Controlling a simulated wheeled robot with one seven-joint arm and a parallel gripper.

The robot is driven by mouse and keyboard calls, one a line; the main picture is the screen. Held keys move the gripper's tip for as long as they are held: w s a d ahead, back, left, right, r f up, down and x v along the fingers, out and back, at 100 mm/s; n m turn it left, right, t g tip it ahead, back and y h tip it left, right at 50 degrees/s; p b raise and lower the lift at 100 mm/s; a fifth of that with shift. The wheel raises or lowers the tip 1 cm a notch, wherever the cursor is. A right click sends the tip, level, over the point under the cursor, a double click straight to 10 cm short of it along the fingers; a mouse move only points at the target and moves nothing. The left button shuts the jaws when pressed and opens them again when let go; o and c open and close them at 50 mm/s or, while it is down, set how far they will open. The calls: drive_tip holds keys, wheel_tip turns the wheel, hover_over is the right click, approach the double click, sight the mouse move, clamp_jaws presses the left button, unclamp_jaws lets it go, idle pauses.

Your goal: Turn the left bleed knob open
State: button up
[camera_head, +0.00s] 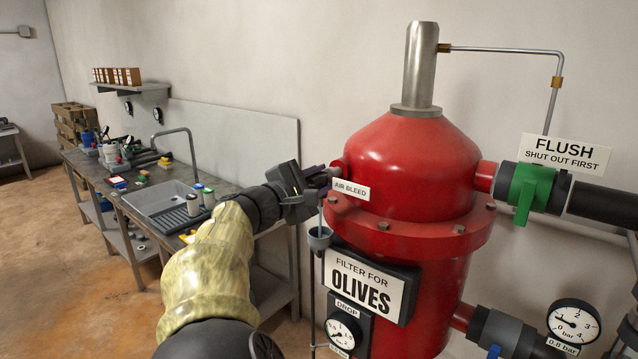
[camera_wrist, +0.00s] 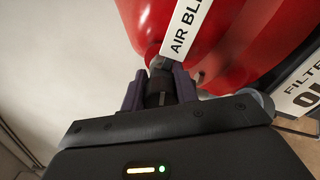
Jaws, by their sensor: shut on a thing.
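The bleed knob (camera_wrist: 160,90) is a small dark knob on the left side of the red filter tank (camera_head: 410,165), beside the white AIR BLEED label (camera_head: 351,189). My gripper (camera_head: 325,173) reaches it from the left, at the tank's upper body. In the wrist view my gripper (camera_wrist: 160,92) has its two purple-dark fingers on either side of the knob and is shut on it. In the head view the gripper and fingers mostly hide the knob. How far the knob is turned cannot be told.
A small grey cup (camera_head: 319,238) stands below the gripper on a thin pipe. A green valve handle (camera_head: 531,190) is at the tank's right, near the FLUSH sign (camera_head: 564,153). A workbench (camera_head: 120,185) with a sink and bottles is at the left. Open floor (camera_head: 50,260) lies front left.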

drive_tip(key=o, duration=1)
drive_tip(key=shift+c, duration=0.2)
drive_tip(key=shift+s, duration=0.1)
drive_tip(key=b+v, duration=0.2)
drive_tip(key=v, duration=1.5)
drive_tip(key=shift+a+f, duration=0.1)
drive_tip(key=shift+a, duration=0.05)
